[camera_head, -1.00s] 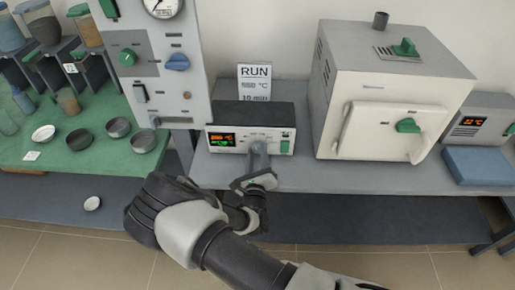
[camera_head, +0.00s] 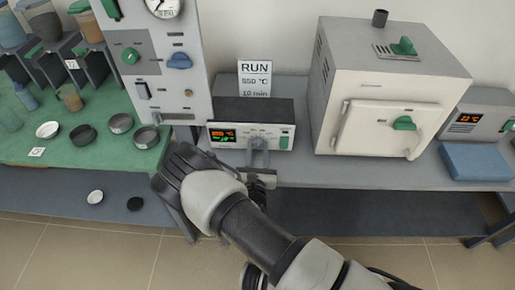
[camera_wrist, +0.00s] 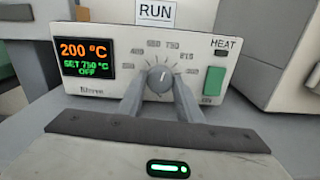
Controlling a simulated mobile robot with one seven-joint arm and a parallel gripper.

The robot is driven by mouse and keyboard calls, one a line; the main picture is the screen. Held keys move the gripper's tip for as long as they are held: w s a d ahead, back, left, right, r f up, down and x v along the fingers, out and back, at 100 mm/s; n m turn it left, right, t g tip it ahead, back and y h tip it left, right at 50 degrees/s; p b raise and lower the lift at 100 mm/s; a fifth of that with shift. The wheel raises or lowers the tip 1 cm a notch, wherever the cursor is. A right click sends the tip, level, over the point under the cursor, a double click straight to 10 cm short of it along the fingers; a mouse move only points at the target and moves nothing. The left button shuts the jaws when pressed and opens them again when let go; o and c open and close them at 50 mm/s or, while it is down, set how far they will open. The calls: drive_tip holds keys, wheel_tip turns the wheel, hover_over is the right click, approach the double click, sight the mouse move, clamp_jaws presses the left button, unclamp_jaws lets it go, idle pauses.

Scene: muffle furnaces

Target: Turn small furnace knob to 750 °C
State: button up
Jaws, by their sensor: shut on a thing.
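A low white control box (camera_head: 275,142) with a dark top stands on the grey bench. Its grey round knob (camera_wrist: 162,77) shows in the wrist view, with a temperature scale around it. My gripper (camera_wrist: 160,82) is shut on the knob, one finger on each side. In the head view my gripper (camera_head: 258,145) reaches the middle of the box front and hides the knob. The box's display (camera_wrist: 86,58) reads 200 °C in orange and SET 750 °C, OFF in green. The knob's pointer mark points roughly up, near the 750 label.
A RUN card (camera_head: 255,78) stands behind the box, reading 550 °C, 10 min. A green switch (camera_wrist: 213,81) sits right of the knob. A white furnace (camera_head: 390,90) stands close on the right and a tall grey panel (camera_head: 158,95) on the left.

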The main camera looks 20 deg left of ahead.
idle(0.4)
drive_tip(key=o, duration=1)
drive_tip(key=shift+o, duration=0.2)
drive_tip(key=v, duration=1.7)
drive_tip(key=shift+s, duration=0.2)
drive_tip(key=shift+a, duration=0.1)
